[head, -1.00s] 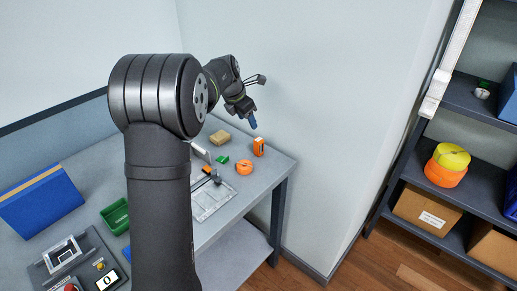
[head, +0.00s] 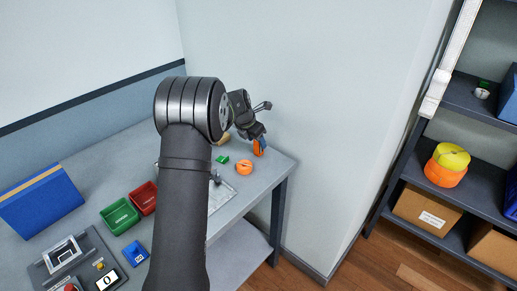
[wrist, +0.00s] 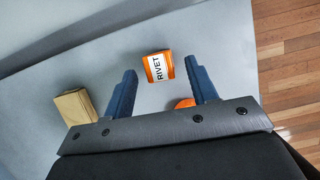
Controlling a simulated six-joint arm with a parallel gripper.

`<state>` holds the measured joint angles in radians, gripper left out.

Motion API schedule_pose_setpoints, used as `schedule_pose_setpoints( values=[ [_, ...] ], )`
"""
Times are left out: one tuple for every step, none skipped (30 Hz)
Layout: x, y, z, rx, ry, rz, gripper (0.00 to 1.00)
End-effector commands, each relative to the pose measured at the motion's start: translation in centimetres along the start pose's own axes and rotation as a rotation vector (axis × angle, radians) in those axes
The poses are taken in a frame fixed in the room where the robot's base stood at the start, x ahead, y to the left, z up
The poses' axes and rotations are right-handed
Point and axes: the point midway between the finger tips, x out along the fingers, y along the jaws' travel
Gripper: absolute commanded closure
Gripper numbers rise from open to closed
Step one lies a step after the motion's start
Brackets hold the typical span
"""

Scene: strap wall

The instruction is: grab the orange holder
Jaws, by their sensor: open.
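The orange holder (wrist: 158,67) has a white label reading RIVET and stands on the table near its far right corner. It also shows in the head view (head: 258,148), partly covered by my gripper. My gripper (wrist: 164,75) is open, with its two blue fingers pointing toward the holder. In the wrist view the holder lies between the lines of the two fingertips, around their tips, with a gap on each side. I cannot tell how far below the fingertips it is.
A round orange item (head: 244,167) sits close by, partly hidden in the wrist view. A tan block (wrist: 75,106) lies to the left. A small green piece (head: 222,160) is nearby. The wall stands behind the table corner. Green (head: 120,216) and red bins are further left.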

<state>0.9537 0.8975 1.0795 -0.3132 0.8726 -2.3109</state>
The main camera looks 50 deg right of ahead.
Motion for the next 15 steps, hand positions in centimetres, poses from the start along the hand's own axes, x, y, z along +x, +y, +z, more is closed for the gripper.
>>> schedule_pose_setpoints(
  values=[
    [0.4,0.0,0.0,0.0,0.001,-0.001,0.47],
    [0.6,0.0,0.0,0.0,0.002,-0.001,0.47],
    [1.1,-0.1,0.0,0.0,0.002,-0.002,0.47],
    [1.4,-0.1,0.0,0.0,0.003,-0.002,0.47],
    [1.9,-0.1,0.0,0.0,0.003,-0.002,0.47],
    [2.5,-0.1,0.1,0.0,0.003,-0.003,0.47],
    [3.0,-0.1,0.1,0.0,0.003,-0.003,0.47],
    [3.4,-0.1,0.1,0.0,0.003,-0.002,0.47],
    [4.0,-0.1,0.1,0.001,0.002,-0.002,0.47],
    [4.4,-0.1,0.1,0.001,0.002,-0.003,0.47],
    [4.7,-0.1,0.1,0.001,0.001,-0.003,0.47],
    [4.9,-0.1,0.2,0.002,0.001,-0.002,0.47],
    [5.0,-0.1,0.2,0.002,0.0,-0.002,0.47],
    [5.1,-0.1,0.2,0.002,0.0,-0.002,0.47],
    [5.0,-0.1,0.2,0.002,-0.001,-0.001,0.47]
  ],
)
